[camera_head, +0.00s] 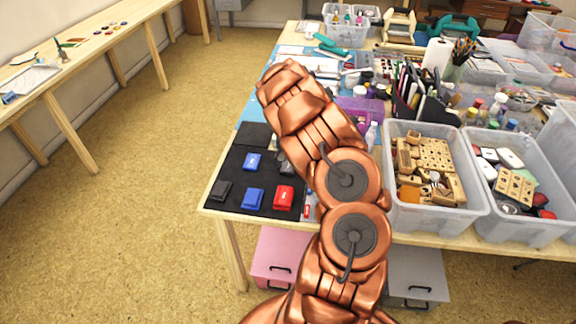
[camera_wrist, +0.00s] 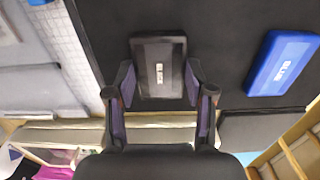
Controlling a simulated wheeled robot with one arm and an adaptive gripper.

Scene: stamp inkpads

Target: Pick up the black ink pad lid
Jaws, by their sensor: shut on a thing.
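The black ink pad lid (camera_wrist: 150,82), with a small pale label, is in the middle of the wrist view. My gripper (camera_wrist: 160,88) has one finger against each side of it, and the jaws are closed on it. The lid is over the black mat (camera_wrist: 220,60); I cannot tell whether it is lifted. In the head view, my copper-coloured arm hides most of the gripper and the lid.
A blue ink pad (camera_wrist: 283,63) is right of the lid. In the head view, the mat also bears two blue pads (camera_head: 253,198), a red pad (camera_head: 284,197) and a dark pad (camera_head: 220,190). A clear bin of wooden stamps (camera_head: 400,215) stands right of my arm.

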